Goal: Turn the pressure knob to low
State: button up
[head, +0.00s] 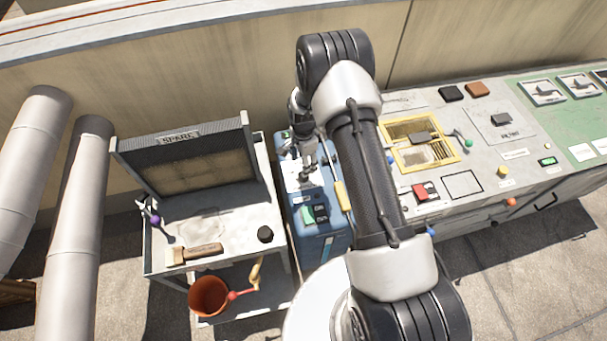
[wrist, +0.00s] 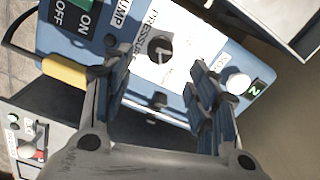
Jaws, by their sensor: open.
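The pressure knob (wrist: 160,48) is a small dark round dial with a pale pointer, on a white plate lettered PRESSURE on top of a blue unit (head: 322,240). In the wrist view the blue casing (wrist: 178,103) is tilted in the picture. My gripper (wrist: 157,72) is open, with one finger on each side of the knob in the picture and nothing between them. I cannot tell how far above the plate the fingertips are. In the head view my gripper (head: 308,172) is over the unit's top, and the knob is hidden there.
The blue unit has a green ON/OFF switch (head: 308,215), a yellow-gripped handle (wrist: 65,72) and a white round button (wrist: 238,84). A cart (head: 215,225) with a brush stands left; a grey control bench (head: 470,120) stands right.

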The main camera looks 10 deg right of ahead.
notch_tip(320, 180, down, 8)
jog(key=shift+f+b, duration=0.1)
jog(key=shift+b, duration=0.55)
jog(key=c, duration=1.1)
jog(key=shift+o, duration=0.2)
jog(key=shift+n, duration=0.3)
jog(key=n+b, duration=0.3)
jog(key=n, duration=0.2)
jog(key=shift+b, duration=0.3)
jog(key=n+b, duration=0.2)
jog(key=n, duration=0.4)
jog(key=shift+n, duration=0.4)
jog(key=n+b, duration=0.2)
jog(key=n, duration=0.9)
jog(key=shift+b, duration=0.35)
jog(key=shift+n, duration=0.4)
